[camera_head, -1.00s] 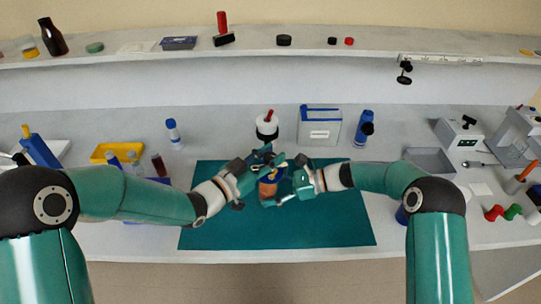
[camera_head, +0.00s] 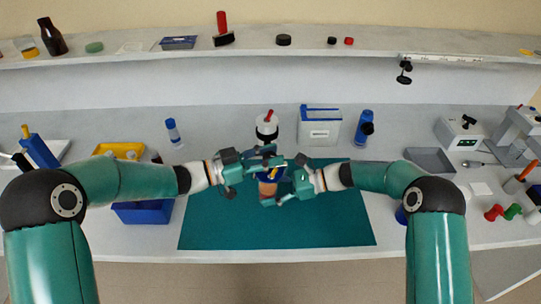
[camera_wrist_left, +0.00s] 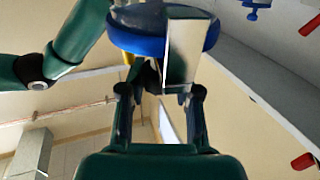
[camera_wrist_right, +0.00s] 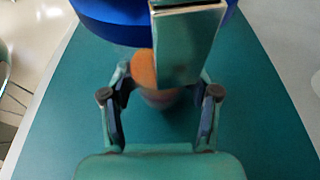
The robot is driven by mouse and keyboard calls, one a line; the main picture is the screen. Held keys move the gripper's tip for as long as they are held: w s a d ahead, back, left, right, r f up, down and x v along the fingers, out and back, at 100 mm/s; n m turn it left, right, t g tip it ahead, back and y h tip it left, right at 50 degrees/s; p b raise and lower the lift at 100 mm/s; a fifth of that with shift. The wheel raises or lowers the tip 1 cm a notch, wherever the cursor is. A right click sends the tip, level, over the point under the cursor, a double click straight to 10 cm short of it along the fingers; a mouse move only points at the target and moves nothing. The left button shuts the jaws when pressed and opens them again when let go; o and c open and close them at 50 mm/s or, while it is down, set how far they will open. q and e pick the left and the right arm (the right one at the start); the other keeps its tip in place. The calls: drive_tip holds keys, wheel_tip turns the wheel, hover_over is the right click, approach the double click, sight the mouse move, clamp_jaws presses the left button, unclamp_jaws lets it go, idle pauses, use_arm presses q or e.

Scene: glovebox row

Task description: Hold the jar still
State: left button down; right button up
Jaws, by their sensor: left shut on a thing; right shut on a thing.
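My right gripper (camera_head: 292,187) comes from the right and is shut at the jar's side, lower than the left one. In the right wrist view an orange-brown part of the jar (camera_wrist_right: 145,68) shows between the fingers. I cannot tell whether the jar touches the mat.
A white bottle with a red tip (camera_head: 267,128) and a blue-and-white box (camera_head: 320,128) stand behind the grippers. A blue bin (camera_head: 143,214) and a yellow tray (camera_head: 120,149) lie left. A grey tray (camera_head: 430,160) is right. The front of the mat is clear.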

sight(269, 155)
use_arm(q)
drive_tip(key=m+g, duration=0.2)
drive_tip(key=g, duration=0.1)
drive_tip(key=m+g+h, duration=0.1)
drive_tip(key=m+g, duration=0.1)
drive_tip(key=g, duration=0.1)
drive_tip(key=shift+w+g, duration=0.1)
drive_tip(key=shift+g, duration=0.3)
drive_tip(key=shift+d+r+m+g+y, duration=0.1)
drive_tip(key=shift+m+g+y, duration=0.2)
drive_tip(key=shift+m+g, duration=1.4)
drive_tip(key=shift+g, duration=1.1)
drive_tip(key=c, duration=0.8)
unclamp_jaws()
wheel_tip(269, 155, up, 10)
drive_tip(key=shift+f, duration=0.1)
